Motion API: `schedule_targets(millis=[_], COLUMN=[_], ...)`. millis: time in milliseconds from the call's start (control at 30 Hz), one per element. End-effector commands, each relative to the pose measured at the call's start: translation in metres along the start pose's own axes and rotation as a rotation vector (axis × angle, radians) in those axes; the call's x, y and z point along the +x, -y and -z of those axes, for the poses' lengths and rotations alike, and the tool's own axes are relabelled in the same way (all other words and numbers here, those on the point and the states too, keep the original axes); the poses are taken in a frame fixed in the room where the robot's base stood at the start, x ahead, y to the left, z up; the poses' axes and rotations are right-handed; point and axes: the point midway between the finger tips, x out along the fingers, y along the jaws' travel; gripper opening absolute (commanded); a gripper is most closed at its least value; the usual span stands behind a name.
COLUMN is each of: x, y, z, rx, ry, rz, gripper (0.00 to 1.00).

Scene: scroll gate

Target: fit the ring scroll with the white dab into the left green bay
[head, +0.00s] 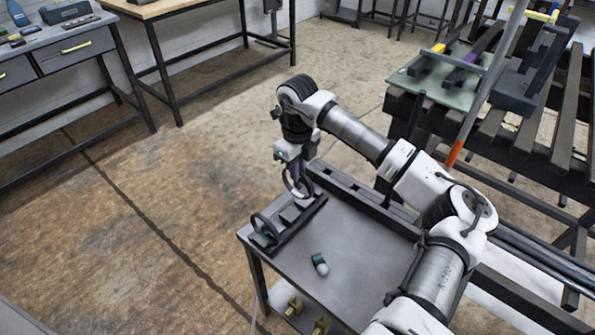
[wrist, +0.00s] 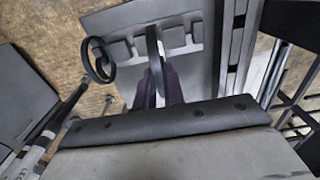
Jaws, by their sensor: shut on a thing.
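My gripper (head: 297,178) points down over the far end of a dark rack on the small grey table. It is shut on a dark ring scroll (head: 288,184), which shows nearly edge-on between the purple fingers in the wrist view (wrist: 153,45). I cannot tell whether the held ring still touches the rack. A second dark ring (head: 262,228) stands at the rack's near end and shows open-faced in the wrist view (wrist: 97,60). I cannot make out a white dab on either ring. A pale green board (head: 470,98) at the back right carries dark bars with yellow and purple parts; its bays are unclear.
A slanted pole with an orange end (head: 455,153) stands before the slatted bench (head: 515,150). Open floor lies left.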

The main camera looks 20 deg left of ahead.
Motion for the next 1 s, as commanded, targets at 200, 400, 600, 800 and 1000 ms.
schedule_targets(millis=[200,400,600,800,1000], x=[-0.021,-0.037,-0.049,-0.051,-0.051], y=[0.000,0.000,0.000,0.000,0.000], z=[0.000,0.000,0.000,0.000,0.000], rx=[0.000,0.000,0.000,0.000,0.000], ry=[0.000,0.000,0.001,0.001,0.001], rz=[0.000,0.000,0.000,0.000,0.000], gripper=[0.00,0.00,0.00,0.00,0.00])
